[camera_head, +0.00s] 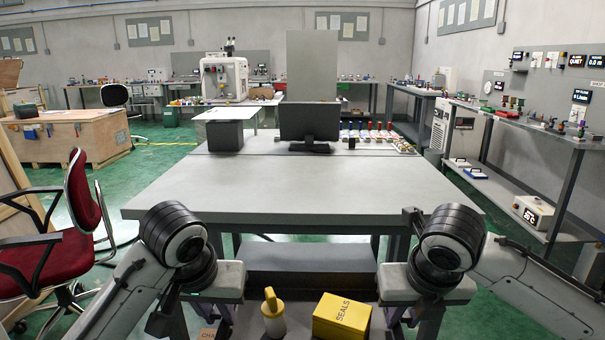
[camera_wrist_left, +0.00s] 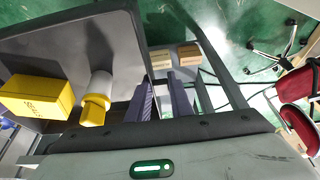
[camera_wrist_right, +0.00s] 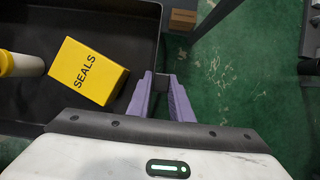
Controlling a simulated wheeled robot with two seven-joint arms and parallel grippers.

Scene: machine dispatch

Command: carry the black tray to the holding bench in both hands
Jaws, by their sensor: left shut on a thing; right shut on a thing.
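The black tray (camera_head: 292,322) is low in front of me at the bottom of the head view, partly cut off. It holds a yellow box marked SEALS (camera_head: 342,317) and a white bottle with a yellow top (camera_head: 272,314). My left gripper (camera_wrist_left: 160,92) is shut on one side wall of the tray (camera_wrist_left: 122,45). My right gripper (camera_wrist_right: 160,88) is shut on the opposite wall of the tray (camera_wrist_right: 112,15). A grey bench (camera_head: 300,195) stands straight ahead, beyond the tray; no label shows whether it is the holding bench.
A monitor (camera_head: 309,122), a dark bin (camera_head: 225,135) and rows of small parts stand at the bench's far side; its near top is clear. A red chair (camera_head: 75,235) is at left. A side bench (camera_head: 530,130) with equipment runs along the right.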

